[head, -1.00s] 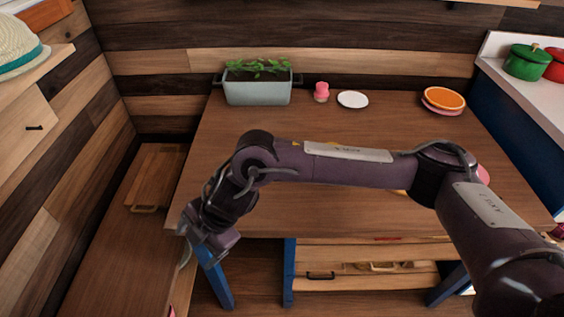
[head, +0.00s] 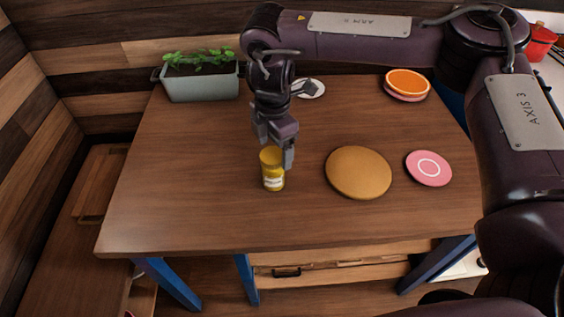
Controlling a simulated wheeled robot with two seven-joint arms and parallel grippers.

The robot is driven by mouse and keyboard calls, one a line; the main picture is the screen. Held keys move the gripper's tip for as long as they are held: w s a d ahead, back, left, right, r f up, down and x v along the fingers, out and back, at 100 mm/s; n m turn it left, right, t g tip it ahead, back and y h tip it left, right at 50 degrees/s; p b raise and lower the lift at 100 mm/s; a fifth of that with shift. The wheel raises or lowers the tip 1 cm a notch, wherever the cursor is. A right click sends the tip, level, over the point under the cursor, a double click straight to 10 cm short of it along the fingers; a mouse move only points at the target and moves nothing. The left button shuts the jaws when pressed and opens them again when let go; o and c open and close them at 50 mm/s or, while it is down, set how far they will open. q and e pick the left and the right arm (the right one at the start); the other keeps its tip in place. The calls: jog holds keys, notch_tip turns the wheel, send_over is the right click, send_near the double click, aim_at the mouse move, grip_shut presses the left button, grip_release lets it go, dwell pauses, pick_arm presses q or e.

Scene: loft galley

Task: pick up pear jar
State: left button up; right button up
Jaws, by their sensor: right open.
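A small yellow jar with a pale label (head: 273,180) stands upright on the wooden table, left of the middle; I take it to be the pear jar. My right gripper (head: 276,155) is right above and behind the jar, pointing down. Its fingers are open, with one finger at the right side of the lid. The other finger is mostly hidden, and I cannot tell whether either touches the jar. My left gripper is not in view.
A brown round board (head: 358,172) and a pink plate (head: 428,168) lie to the right of the jar. A planter (head: 200,84), a white plate (head: 312,88) and stacked orange and pink plates (head: 406,82) are at the back. The table's front left is clear.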

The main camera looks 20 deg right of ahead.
aim_at(273, 154)
jog(key=f, duration=0.3)
jog(key=shift+s+a+f, duration=0.1)
jog(key=shift+s+a, duration=0.1)
jog(key=shift+s, duration=0.05)
notch_tip(273, 154, down, 3)
jog(key=shift+s+r+p, duration=0.1)
jog(key=shift+r+p, duration=0.1)
jog(key=shift+p, duration=0.15)
jog(key=shift+f, duration=0.65)
jog(key=shift+c, duration=0.6)
jog(key=c, duration=0.5)
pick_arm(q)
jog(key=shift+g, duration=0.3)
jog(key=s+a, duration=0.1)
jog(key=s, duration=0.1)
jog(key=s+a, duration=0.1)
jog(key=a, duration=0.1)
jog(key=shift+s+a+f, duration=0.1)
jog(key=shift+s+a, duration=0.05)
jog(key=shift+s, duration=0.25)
pick_arm(e)
jog(key=c, duration=0.7)
jog(key=shift+r, duration=0.1)
